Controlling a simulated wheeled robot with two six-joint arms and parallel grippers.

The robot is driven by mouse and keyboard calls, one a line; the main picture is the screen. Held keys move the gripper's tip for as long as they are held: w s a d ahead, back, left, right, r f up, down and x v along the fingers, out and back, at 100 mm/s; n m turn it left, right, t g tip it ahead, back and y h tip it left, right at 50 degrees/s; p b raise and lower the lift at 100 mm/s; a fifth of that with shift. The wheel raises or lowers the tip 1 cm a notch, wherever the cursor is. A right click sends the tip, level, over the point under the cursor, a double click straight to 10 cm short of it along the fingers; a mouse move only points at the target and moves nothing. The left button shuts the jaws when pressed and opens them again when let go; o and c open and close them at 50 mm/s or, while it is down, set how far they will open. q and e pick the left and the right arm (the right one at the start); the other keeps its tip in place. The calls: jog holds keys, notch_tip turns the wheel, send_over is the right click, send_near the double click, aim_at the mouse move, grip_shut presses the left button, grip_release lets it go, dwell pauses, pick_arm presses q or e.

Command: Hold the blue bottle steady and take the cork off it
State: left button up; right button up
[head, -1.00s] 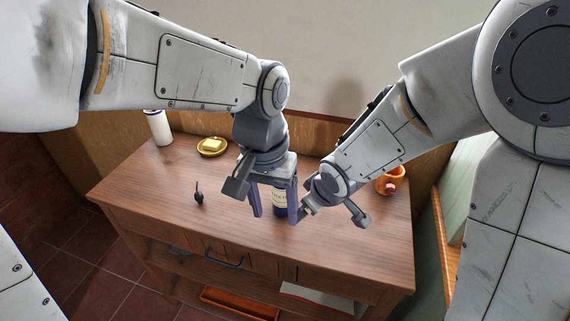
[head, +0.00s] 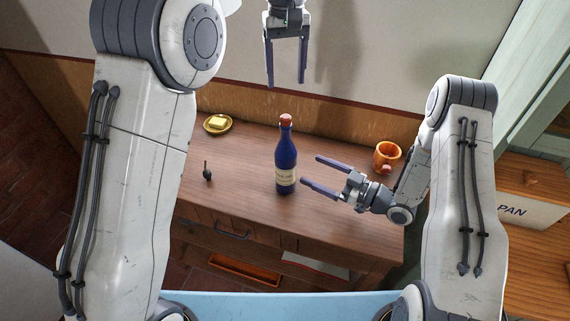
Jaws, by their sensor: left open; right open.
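The blue bottle (head: 286,155) stands upright on the wooden table, with a pale label on its lower half. A reddish cork (head: 286,120) sits on its neck. My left gripper (head: 286,85) is open and empty, pointing down, and appears above the cork in the picture. My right gripper (head: 310,170) is open and empty, just right of the bottle, with its fingers pointing left towards it. A small gap shows between its fingertips and the bottle.
A yellow dish with a butter-like block (head: 218,124) is at the back left. A small dark object (head: 208,172) stands left of the bottle. An orange mug (head: 387,154) is at the back right.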

aim_at(287, 158)
jog(key=x, duration=0.9)
jog(key=shift+w+a, duration=0.15)
jog(key=shift+a, duration=0.15)
grip_shut()
